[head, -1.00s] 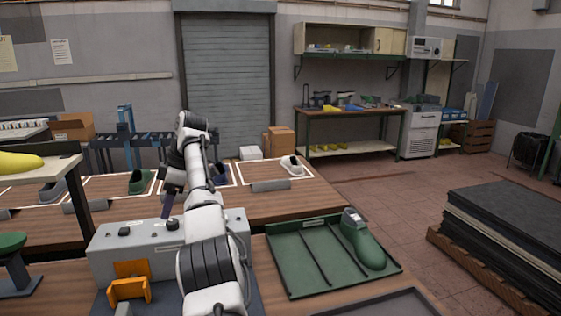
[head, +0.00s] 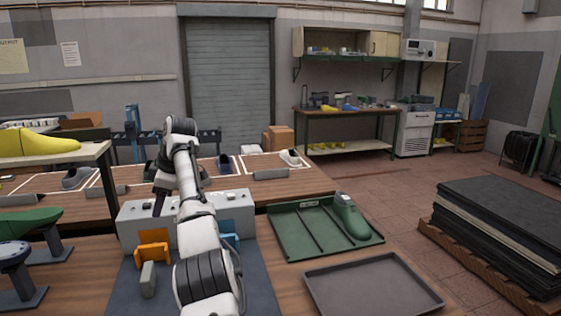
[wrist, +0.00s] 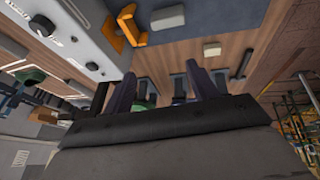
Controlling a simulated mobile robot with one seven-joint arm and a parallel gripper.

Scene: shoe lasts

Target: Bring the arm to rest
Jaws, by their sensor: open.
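My arm (head: 195,225) rises from the bottom of the head view, bent at a raised elbow. My gripper's dark fingers (head: 158,203) show only partly left of the arm, in front of the grey control box (head: 228,206). In the wrist view my gripper (wrist: 163,88) has its two dark purple fingers spread apart with nothing between them. It is above the bench area, apart from the things below as far as I can see.
A green divided tray (head: 290,232) holds a green shoe last (head: 348,215). A grey tray (head: 373,287) lies in front. An orange bracket (head: 152,250) and a grey block (head: 148,280) stand on the dark mat. A shelf with a yellow last (head: 38,143) stands at left.

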